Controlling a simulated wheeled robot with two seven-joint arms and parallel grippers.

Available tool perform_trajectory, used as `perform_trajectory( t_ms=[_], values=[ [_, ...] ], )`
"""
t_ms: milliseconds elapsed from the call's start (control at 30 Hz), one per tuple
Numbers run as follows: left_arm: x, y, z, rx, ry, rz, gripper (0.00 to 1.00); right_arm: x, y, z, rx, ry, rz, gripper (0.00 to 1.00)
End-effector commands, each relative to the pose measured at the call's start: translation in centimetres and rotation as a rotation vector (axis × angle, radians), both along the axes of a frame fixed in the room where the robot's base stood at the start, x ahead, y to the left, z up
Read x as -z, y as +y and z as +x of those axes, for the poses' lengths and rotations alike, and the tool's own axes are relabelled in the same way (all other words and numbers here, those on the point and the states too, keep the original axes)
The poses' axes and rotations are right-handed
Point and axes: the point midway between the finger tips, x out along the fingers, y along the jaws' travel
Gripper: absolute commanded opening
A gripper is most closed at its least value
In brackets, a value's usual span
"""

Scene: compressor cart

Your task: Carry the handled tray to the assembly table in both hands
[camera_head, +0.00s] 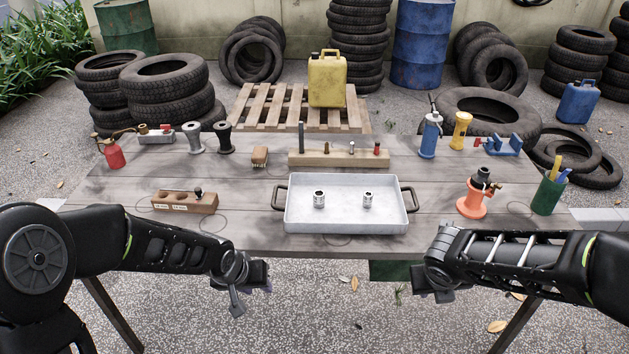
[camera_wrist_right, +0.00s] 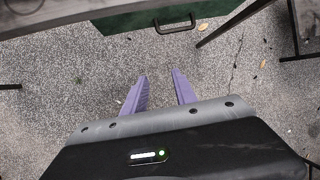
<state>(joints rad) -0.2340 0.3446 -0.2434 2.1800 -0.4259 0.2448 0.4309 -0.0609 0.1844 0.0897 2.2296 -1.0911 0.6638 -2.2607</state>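The handled tray (camera_head: 343,212) is shallow and white, with a dark handle at its left end (camera_head: 279,197) and another at its right end (camera_head: 409,199). It sits flat at the front of a grey wooden table (camera_head: 245,228). Two small metal cylinders (camera_head: 319,199) (camera_head: 368,200) stand inside it. I cannot tell whether this is the assembly table. My left gripper (camera_head: 252,289) is in front of the table edge, below and left of the tray, apart from it, and looks open. My right gripper (camera_wrist_right: 161,76) is open and empty over the ground, below and right of the tray.
A brown block with holes (camera_head: 184,203) lies left of the tray. An orange jack-like tool (camera_head: 471,203) and a green cup (camera_head: 547,196) stand right. A wooden rack (camera_head: 338,158) lies behind. A green drawer or box with a handle (camera_wrist_right: 145,17) is under the table.

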Motion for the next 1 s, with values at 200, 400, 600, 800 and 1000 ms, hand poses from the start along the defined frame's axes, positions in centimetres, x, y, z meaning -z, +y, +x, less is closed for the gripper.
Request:
perform_trajectory(
  t_ms=[200, 400, 600, 800, 1000],
  values=[
    [0.0, 0.0, 0.0, 0.000, 0.000, 0.000, 0.34, -3.9, 0.8, -1.5, 0.000, -0.004, 0.000, 0.34],
    [0.0, 0.0, 0.0, 0.000, 0.000, 0.000, 0.34, -5.3, 1.1, -2.3, 0.000, 0.000, 0.001, 0.34],
    [0.0, 0.0, 0.0, 0.000, 0.000, 0.000, 0.34, -5.3, 1.1, -2.3, -0.001, 0.001, 0.000, 0.34],
    [0.0, 0.0, 0.0, 0.004, -0.001, 0.002, 0.34, -5.3, 1.1, -2.3, 0.018, -0.004, 0.008, 0.34],
    [-0.3, -0.3, 0.7, 0.034, -0.038, 0.001, 0.34, -5.4, 2.5, -1.5, 0.216, -0.074, 0.161, 0.34]
  ],
)
